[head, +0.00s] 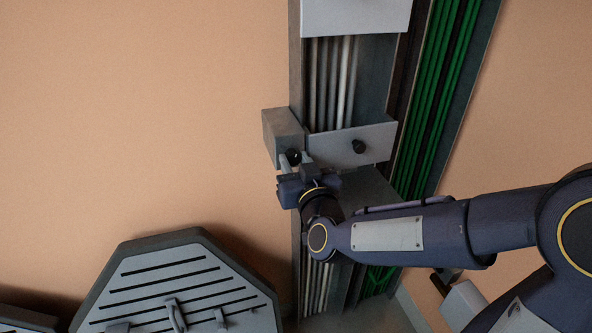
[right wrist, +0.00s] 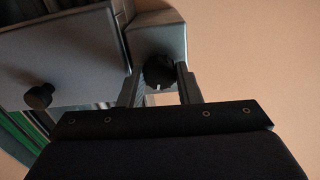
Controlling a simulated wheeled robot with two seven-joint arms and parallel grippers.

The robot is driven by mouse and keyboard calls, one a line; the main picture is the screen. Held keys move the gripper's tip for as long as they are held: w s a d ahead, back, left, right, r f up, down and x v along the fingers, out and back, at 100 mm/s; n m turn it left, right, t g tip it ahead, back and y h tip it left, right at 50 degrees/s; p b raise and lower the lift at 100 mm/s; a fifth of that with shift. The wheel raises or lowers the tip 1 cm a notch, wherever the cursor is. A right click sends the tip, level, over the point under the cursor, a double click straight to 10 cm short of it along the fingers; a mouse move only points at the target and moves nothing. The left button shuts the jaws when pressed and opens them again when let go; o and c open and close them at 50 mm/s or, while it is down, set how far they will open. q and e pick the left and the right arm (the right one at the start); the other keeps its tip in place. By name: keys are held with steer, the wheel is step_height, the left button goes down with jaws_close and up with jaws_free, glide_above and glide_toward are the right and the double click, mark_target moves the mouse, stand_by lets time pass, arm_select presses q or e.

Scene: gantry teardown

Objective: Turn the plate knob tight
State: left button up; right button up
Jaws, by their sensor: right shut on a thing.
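A dark round knob (right wrist: 158,72) with a white mark sits on the face of a grey block (head: 281,130), at the left side of the column. The mark points down in the right wrist view. My right gripper (head: 296,160) is shut on this knob, one finger on each side. In the head view the fingers partly hide the knob. A second dark knob (head: 359,146) sticks out of the light grey plate (head: 338,148) beside the block; it also shows in the right wrist view (right wrist: 39,96), with nothing touching it. My left gripper is not in view.
The column (head: 297,70) carries grey rods and green cables (head: 435,85). Another light plate (head: 354,14) is above. A dark-rimmed slotted tray (head: 178,290) with small upright parts stands lower left. The wall left of the block is bare.

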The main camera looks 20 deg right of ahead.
steer(key=m+b, duration=0.1)
steer(key=m, duration=0.1)
steer(key=m+b, duration=0.1)
steer(key=b, duration=0.1)
steer(key=shift+f+m, duration=0.2)
steer(key=shift+m, duration=0.2)
steer(key=m+b, duration=0.3)
steer(key=shift+m, duration=0.3)
steer(key=m+b, duration=0.3)
steer(key=m, duration=0.1)
steer(key=shift+r+m+b, duration=0.15)
steer(key=shift+m+b, duration=0.6)
steer(key=shift+m, duration=0.85)
steer(key=o, duration=0.7)
